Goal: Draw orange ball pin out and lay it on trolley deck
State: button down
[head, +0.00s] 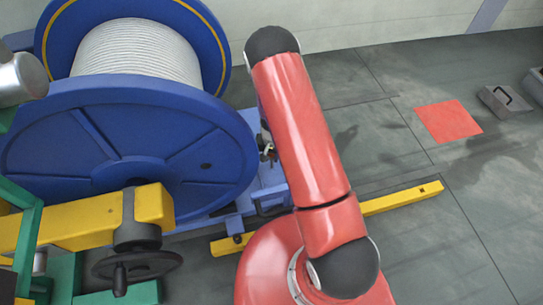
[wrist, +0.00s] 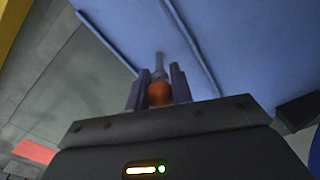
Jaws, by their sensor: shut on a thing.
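The orange ball pin shows in the wrist view, with its orange ball (wrist: 159,93) between the two fingers of my gripper (wrist: 158,88). My gripper is shut on the ball. The pin's grey shank (wrist: 159,66) points away from the gripper towards a blue surface (wrist: 230,50). I cannot tell whether its tip is in a hole or free. In the head view my red arm hides most of the gripper and the pin. Blue framework (head: 268,178), perhaps part of the trolley, shows beside the arm; I cannot make out which part is its deck.
A big blue reel (head: 120,150) wound with pale rope (head: 138,52) stands at the left. A yellow beam with a black handwheel (head: 137,266) is in front of it. A yellow floor bar (head: 402,199) lies right of my arm. The floor beyond is mostly clear, with a red patch (head: 448,121).

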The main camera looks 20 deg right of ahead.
jog(key=shift+w+g+p, duration=0.5)
jog(key=shift+p, duration=0.05)
jog(key=shift+w+f+g+b, duration=0.45)
jog(key=shift+w+g+b, duration=0.05)
jog(key=shift+w+g, duration=0.2)
jog(key=shift+w+f+g+b, duration=0.15)
jog(key=shift+w+g+b, duration=0.35)
jog(key=shift+g+b, duration=0.3)
jog(key=shift+w+g+b, duration=0.2)
jog(key=shift+g+b, duration=0.1)
jog(key=shift+b, duration=0.15)
jog(key=c, duration=1.1)
grip_release()
jog(key=shift+c, duration=0.2)
jog(key=shift+w, duration=0.1)
jog(key=shift+r, duration=0.2)
